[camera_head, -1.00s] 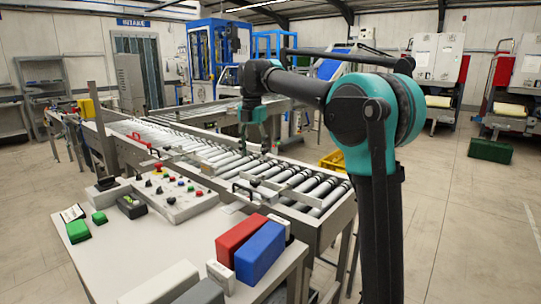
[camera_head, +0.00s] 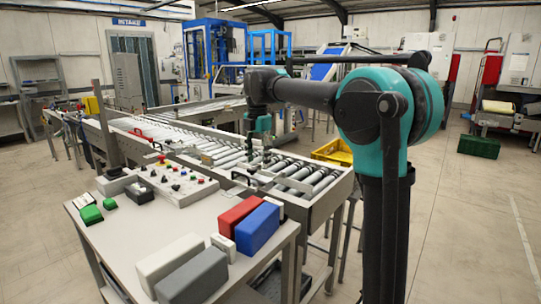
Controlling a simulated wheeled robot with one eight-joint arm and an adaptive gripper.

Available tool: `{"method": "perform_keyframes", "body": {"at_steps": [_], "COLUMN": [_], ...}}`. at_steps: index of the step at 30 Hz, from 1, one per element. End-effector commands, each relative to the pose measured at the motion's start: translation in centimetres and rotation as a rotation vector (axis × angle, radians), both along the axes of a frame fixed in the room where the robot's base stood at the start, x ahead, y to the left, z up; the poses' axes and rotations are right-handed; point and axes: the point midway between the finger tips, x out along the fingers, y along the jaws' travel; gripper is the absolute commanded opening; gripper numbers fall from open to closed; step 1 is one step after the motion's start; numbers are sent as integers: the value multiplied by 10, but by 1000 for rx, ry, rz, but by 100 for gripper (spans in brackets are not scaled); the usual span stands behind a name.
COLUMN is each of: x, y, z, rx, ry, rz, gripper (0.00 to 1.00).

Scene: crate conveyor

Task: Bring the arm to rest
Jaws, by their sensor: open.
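My arm, teal and black, rises at the right of the view and reaches left over the roller conveyor (camera_head: 296,183). My gripper (camera_head: 260,158) hangs pointing down at the end of the arm, above the rollers. It is open and small in the view. No object shows between its fingers.
A white table (camera_head: 140,230) in front holds red (camera_head: 240,214), blue (camera_head: 257,228), white (camera_head: 170,262) and grey (camera_head: 192,277) blocks, green blocks (camera_head: 91,214) and a button panel (camera_head: 172,184). A green crate (camera_head: 479,146) stands far right.

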Motion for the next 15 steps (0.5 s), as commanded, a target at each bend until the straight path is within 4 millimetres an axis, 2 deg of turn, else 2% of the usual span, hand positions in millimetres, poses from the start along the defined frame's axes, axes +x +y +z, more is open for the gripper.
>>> {"method": "perform_keyframes", "body": {"at_steps": [8, 11, 15], "x": [-19, -33, -67], "y": [-47, -72, -116], "z": [-42, -66, -113], "rx": [35, 60, 116], "ry": [-38, -58, -91], "rz": [-362, -558, -930], "gripper": [56, 56, 56]}}
